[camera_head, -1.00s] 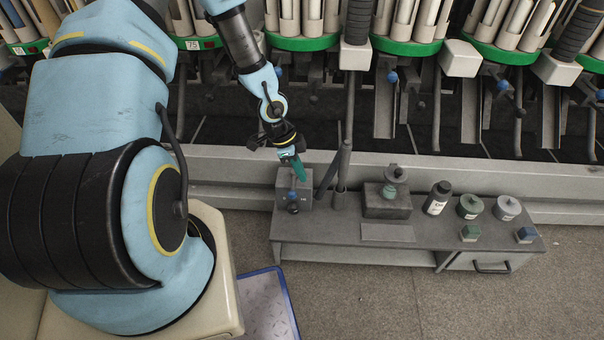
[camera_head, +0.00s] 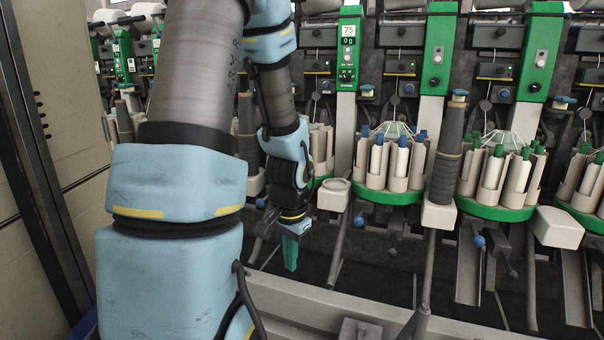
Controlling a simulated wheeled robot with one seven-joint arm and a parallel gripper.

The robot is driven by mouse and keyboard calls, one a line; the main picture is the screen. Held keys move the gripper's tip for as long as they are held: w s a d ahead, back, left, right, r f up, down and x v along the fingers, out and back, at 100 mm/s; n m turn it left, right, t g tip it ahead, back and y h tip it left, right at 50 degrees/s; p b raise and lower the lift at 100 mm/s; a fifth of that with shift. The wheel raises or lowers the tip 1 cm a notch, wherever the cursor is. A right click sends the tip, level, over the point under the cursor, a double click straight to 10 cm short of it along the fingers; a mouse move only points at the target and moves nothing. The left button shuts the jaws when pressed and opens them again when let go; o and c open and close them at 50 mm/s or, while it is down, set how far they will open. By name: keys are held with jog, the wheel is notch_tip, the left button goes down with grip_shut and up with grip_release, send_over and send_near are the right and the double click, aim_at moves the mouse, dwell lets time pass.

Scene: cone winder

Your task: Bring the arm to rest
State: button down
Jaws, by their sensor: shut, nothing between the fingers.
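My arm rises along the left of the view, with blue joints and grey links. My gripper (camera_head: 290,256) hangs below the wrist with its teal fingers pointing down. The fingers are together with nothing seen between them. It is in front of the dark lower part of the cone winder and above its grey front rail (camera_head: 300,301), apart from both as far as I can tell.
Green round magazines (camera_head: 390,195) holding white tubes stand to the right of my gripper. A white block (camera_head: 334,194) is close to its right. A dark-edged cabinet (camera_head: 62,130) is at the far left. Grey bars slope down at lower right.

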jog(key=s+a+r+n, duration=0.4)
jog(key=s+r+n, duration=0.1)
jog(key=r+n, duration=0.25)
notch_tip(320, 180, up, 19)
jog(key=p, duration=2)
jog(key=shift+m, duration=0.45)
jog(key=shift+a+r, duration=0.1)
